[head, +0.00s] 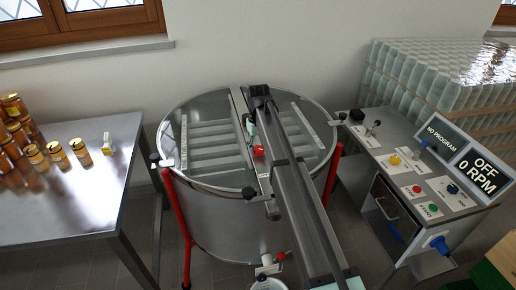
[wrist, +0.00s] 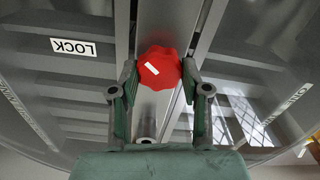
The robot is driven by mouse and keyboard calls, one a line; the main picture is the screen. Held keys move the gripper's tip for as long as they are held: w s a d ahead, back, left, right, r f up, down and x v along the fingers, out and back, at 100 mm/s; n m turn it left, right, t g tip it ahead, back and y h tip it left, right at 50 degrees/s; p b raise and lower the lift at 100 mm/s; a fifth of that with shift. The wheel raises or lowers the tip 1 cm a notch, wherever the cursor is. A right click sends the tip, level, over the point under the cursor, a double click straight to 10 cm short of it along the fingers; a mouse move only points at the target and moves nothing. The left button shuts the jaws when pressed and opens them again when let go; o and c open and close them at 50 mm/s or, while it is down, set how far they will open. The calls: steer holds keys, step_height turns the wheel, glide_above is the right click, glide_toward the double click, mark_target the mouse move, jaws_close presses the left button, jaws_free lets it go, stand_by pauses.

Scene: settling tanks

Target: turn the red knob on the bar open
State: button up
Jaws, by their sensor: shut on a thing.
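The red knob (wrist: 159,68) is in the upper middle of the wrist view, round and ridged with a white mark on its face. It sits on the grey bar (wrist: 150,115) that crosses the drum. My gripper (wrist: 158,80) has one green-padded finger on each side of the knob and is shut on it. In the head view the knob (head: 258,151) shows as a small red spot beside my arm, which hides much of the bar. A LOCK label (wrist: 73,47) lies left of the knob in the wrist view.
The steel drum (head: 215,224) stands on red legs under clear lids. A table (head: 90,205) with several honey jars is at left. At right is a control panel (head: 450,222) reading OFF, 0 RPM, with stacked jars (head: 440,75) behind it.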

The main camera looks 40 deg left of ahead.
mark_target(258, 148)
steer(key=m, duration=0.5)
steer(key=shift+m+b, duration=0.3)
steer(key=shift+b, duration=0.05)
steer(key=shift+m, duration=2.3)
steer(key=o, duration=1.1)
steer(key=shift+o, duration=0.2)
step_height(258, 148, up, 12)
